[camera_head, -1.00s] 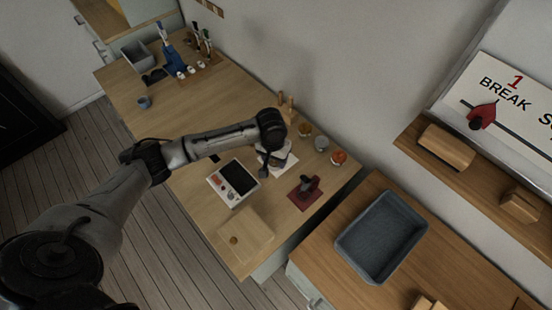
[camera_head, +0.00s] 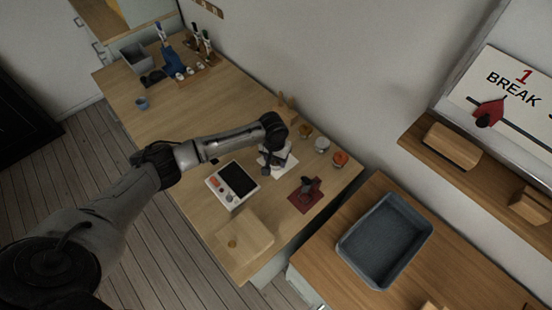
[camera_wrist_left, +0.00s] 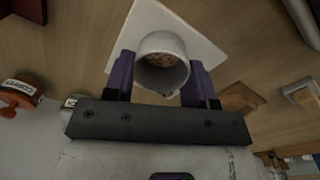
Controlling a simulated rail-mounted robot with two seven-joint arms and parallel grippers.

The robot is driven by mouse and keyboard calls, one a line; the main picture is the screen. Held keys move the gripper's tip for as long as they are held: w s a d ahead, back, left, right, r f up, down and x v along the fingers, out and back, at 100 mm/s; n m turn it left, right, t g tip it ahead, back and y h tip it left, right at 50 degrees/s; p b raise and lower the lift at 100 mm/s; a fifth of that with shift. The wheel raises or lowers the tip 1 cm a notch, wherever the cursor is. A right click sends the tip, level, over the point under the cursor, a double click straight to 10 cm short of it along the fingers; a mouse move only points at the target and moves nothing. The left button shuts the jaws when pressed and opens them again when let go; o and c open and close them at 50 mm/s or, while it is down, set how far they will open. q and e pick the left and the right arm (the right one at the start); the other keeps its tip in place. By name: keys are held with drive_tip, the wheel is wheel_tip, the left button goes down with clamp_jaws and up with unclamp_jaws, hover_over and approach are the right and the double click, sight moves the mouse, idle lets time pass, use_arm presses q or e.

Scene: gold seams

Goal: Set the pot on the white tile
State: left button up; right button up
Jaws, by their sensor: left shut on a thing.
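The pot (camera_wrist_left: 162,62) is a pale round cup with brown contents, seen from above between the two purple fingers in the left wrist view. My left gripper (camera_wrist_left: 164,78) is shut on it. The white tile (camera_wrist_left: 190,28) lies on the wooden table behind and under the pot in that view. I cannot tell whether the pot's base touches the tile. In the head view the tile (camera_head: 289,165) shows partly behind my left gripper (camera_head: 272,165), and the pot is mostly hidden. My right gripper is not in view.
A white device with a dark screen (camera_head: 216,193) and a wooden board (camera_head: 250,236) lie nearby. A red mat (camera_head: 296,203) bears a dark tool. Small jars (camera_head: 322,145) stand along the wall. A grey tray (camera_head: 350,248) is on the right-hand counter. The table's left middle is clear.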

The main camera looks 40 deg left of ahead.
sight(274, 163)
use_arm(q)
drive_tip(key=o, duration=0.9)
drive_tip(key=shift+f, duration=0.1)
drive_tip(key=r, duration=0.4)
drive_tip(key=r+p, duration=0.1)
drive_tip(key=r, duration=0.3)
drive_tip(key=r+p, duration=0.1)
drive_tip(key=r, duration=0.3)
drive_tip(key=shift+a+r, duration=0.15)
drive_tip(key=shift+a, duration=0.25)
